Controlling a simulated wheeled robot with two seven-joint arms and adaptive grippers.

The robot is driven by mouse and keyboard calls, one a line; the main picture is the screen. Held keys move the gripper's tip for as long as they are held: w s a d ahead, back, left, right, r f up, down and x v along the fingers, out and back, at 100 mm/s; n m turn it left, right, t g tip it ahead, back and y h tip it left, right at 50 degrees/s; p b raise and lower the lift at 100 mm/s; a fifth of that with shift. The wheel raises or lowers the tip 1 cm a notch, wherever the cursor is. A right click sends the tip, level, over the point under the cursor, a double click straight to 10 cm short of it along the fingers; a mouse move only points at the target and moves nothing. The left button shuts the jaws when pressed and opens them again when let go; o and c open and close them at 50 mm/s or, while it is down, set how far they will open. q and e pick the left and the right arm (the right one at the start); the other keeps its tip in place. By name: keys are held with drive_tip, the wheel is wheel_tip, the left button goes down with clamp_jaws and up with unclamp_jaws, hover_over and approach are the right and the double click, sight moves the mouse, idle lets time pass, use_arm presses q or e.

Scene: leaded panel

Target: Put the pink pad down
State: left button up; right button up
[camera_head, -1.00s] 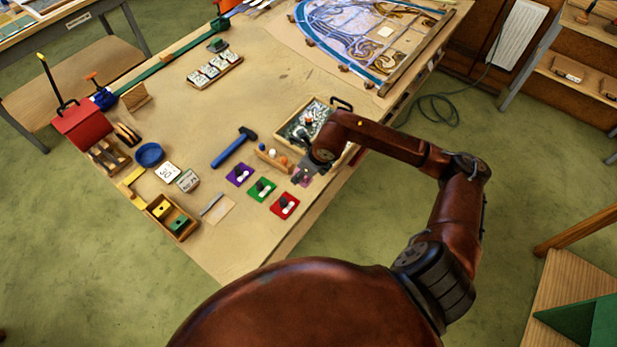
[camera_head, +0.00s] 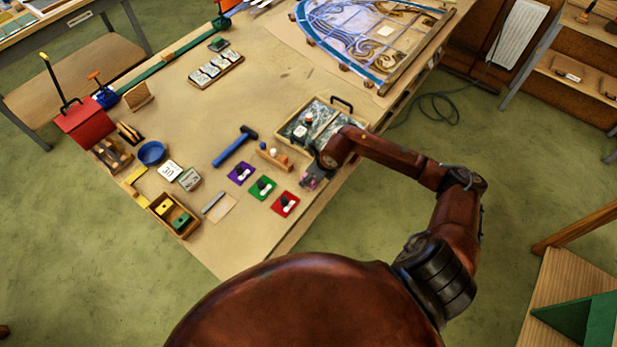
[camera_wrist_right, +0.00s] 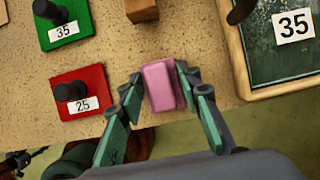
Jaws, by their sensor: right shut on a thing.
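My right gripper (camera_wrist_right: 159,82) is shut on the pink pad (camera_wrist_right: 161,88), which sits between its two green-tipped fingers. In the head view the right gripper (camera_head: 313,178) is near the table's right edge, to the right of the red pad. Only a bit of the pink pad (camera_head: 306,183) shows there. The wrist view shows the pad over or on the tabletop close to its edge; I cannot tell if it touches the wood. My left gripper is not in view.
Purple (camera_head: 240,173), green (camera_head: 261,189) and red (camera_head: 285,204) pads with dark knobs lie left of the gripper. A wooden block with small pegs (camera_head: 273,159) and a divided tray (camera_head: 292,142) stand close by. Bare tabletop (camera_head: 245,240) lies toward the front.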

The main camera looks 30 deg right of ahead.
drive_tip(key=o, duration=1)
drive_tip(key=shift+r, duration=0.2)
drive_tip(key=b+v, duration=0.1)
drive_tip(key=v, duration=1)
drive_tip(key=shift+s+r+b, duration=0.2)
drive_tip(key=shift+r+b, duration=0.15)
